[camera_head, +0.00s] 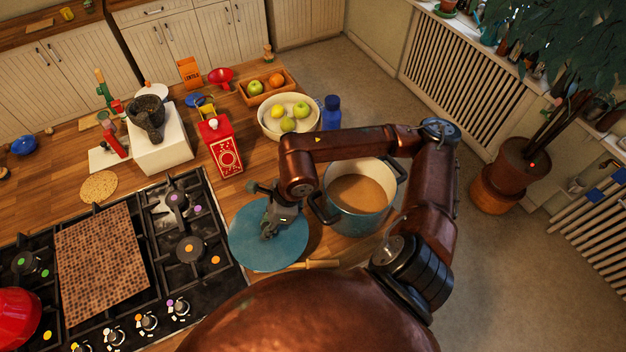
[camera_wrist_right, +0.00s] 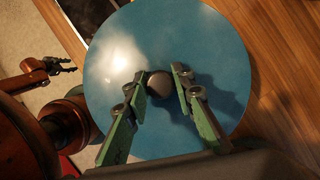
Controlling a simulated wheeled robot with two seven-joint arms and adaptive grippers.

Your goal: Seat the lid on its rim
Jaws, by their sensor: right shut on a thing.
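The round blue lid (camera_head: 262,252) is left of the pot and not over its mouth. My right gripper (camera_head: 268,232) is shut on the lid's knob (camera_wrist_right: 159,84), at the lid's middle in the right wrist view. The lid looks roughly level; I cannot tell if it touches the counter. The teal pot (camera_head: 352,222) stands on the counter, its cream rim (camera_head: 330,173) open around a brown filling. My forearm passes above the pot's far side. My left gripper (camera_wrist_right: 62,66) shows small at the left of the right wrist view, its jaws apart and empty.
The black gas stove (camera_head: 215,268) lies just left of the lid. A wooden handle (camera_head: 312,265) lies below the pot. Behind stand a red carton (camera_head: 223,150), a fruit bowl (camera_head: 270,128) and a blue bottle (camera_head: 331,113). The counter ends just right of the pot.

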